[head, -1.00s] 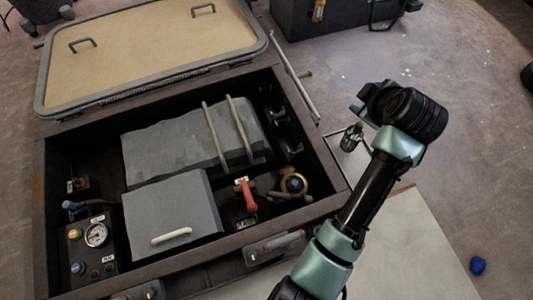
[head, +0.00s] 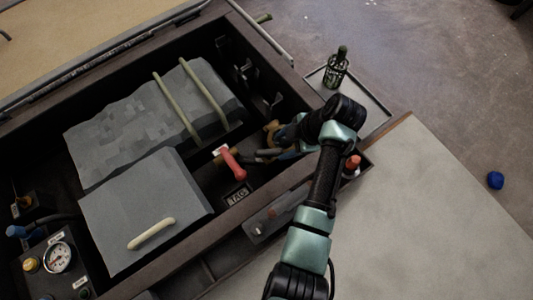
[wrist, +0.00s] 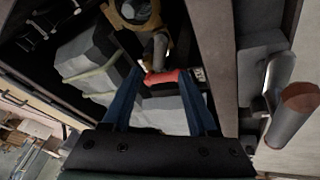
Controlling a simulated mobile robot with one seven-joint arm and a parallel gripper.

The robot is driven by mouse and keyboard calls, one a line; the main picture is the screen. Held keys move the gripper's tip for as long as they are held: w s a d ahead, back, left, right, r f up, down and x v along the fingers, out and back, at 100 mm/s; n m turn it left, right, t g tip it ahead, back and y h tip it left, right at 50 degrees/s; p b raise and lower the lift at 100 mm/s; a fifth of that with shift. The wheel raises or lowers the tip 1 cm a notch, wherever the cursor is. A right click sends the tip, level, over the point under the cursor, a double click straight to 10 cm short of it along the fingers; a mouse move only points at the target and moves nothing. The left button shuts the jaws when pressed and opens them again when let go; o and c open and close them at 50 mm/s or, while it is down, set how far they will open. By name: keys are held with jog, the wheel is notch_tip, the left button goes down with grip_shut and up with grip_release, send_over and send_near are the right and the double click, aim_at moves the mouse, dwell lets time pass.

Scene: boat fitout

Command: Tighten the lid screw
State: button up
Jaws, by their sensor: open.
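A brass fitting (head: 272,130) with a round top sits in the open bay, partly hidden by my gripper; I take it to hold the lid screw, which I cannot make out. Its brass ring (wrist: 135,12) shows at the top of the wrist view. My gripper (head: 288,134) is open and low over the bay, close beside the fitting. In the wrist view its two blue fingers (wrist: 160,76) stand apart, with a red valve handle (wrist: 165,78) seen between them. Contact with the handle or fitting cannot be told. The red handle also shows in the head view (head: 233,164).
Two grey boxes (head: 145,210) fill the bay's middle, the rear one under two pale straps. A gauge panel (head: 58,257) is at the lower left. A dark bottle (head: 336,68) stands on a tray (head: 371,105) at right. A pale bench top (head: 430,210) is clear.

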aim_at(269, 152)
jog(key=b+x, duration=0.7)
jog(key=x, duration=0.3)
jog(key=shift+w+a+f, duration=0.1)
jog(key=shift+f, duration=0.15)
grip_shut()
